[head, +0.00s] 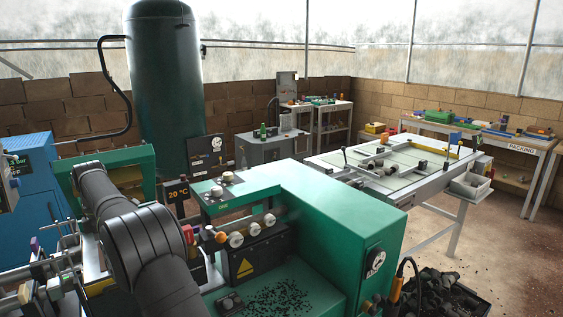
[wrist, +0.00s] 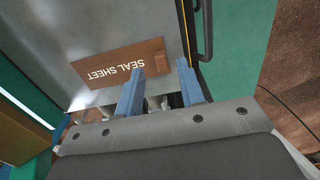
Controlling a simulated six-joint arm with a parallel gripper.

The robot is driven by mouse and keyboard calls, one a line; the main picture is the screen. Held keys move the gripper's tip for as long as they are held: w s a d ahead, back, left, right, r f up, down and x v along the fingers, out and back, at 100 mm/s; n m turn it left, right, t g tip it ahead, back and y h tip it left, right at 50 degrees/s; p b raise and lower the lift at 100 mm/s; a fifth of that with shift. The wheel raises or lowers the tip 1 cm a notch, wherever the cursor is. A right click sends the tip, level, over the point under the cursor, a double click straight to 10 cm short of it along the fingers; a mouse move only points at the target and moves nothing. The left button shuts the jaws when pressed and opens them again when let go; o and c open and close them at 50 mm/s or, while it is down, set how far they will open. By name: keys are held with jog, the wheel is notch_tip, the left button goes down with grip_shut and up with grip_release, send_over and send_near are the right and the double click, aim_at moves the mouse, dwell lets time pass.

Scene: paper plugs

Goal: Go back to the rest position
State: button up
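My gripper (wrist: 160,76) shows in the wrist view with two blue fingers. They stand apart with a gap between them, and I see nothing held in it. Beyond the fingertips is a grey metal panel with a brown plate marked SEAL SHEET (wrist: 118,65). The fingers overlap the plate's right part in the picture; I cannot tell whether they touch it. In the head view my dark arm reaches over the left side of the green machine (head: 330,205), and my gripper cannot be made out there.
A black handle (wrist: 206,30) stands right of the fingers in the wrist view. In the head view, a dark green tank (head: 165,75) and a blue cabinet (head: 45,190) stand behind and left. A light table (head: 395,165) is at right, and a black crate (head: 440,295) sits at lower right.

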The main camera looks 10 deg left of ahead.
notch_tip(320, 180, down, 4)
jog(key=shift+r, duration=0.15)
notch_tip(320, 180, up, 2)
jog(key=shift+r, duration=0.9)
